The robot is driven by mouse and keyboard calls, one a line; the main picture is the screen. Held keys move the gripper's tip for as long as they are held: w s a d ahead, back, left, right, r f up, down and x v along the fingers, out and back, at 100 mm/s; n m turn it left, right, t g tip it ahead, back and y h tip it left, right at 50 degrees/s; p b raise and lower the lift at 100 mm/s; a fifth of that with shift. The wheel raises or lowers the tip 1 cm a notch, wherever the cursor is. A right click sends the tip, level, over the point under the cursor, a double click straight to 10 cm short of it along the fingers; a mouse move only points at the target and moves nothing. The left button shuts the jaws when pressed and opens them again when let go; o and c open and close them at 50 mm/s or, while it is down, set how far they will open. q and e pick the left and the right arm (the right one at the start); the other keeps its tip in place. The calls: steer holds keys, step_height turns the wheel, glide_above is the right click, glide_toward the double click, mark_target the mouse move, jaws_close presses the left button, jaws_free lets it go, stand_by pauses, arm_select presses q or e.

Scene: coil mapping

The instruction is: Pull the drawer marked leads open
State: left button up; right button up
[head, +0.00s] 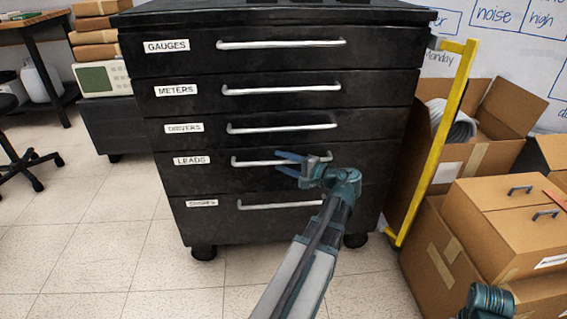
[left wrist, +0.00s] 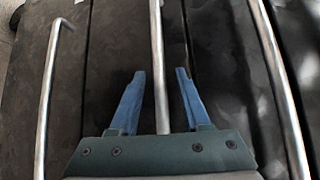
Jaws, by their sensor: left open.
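The drawer marked leads (head: 190,178) is the fourth from the top in a black cabinet. It is shut, flush with the drawers around it. Its silver bar handle (head: 250,163) runs across its front. My left gripper (head: 281,163) is at the right part of this handle, with its blue fingers open. In the left wrist view the handle (left wrist: 158,60) runs between the two open fingers (left wrist: 157,88), apart from both. My right arm shows only as a piece at the bottom right; its fingers are out of view.
Drawers marked gauges (head: 190,60), meters (head: 190,98) and drivers (head: 190,134) are above, and another drawer (head: 225,221) is below, all shut. A yellow frame (head: 440,140) and cardboard boxes (head: 515,220) stand close on the right. The tiled floor at left front is clear.

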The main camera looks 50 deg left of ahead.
arm_select(q)
steer(key=shift+c, duration=0.3)
jaws_close()
stand_by(1.1)
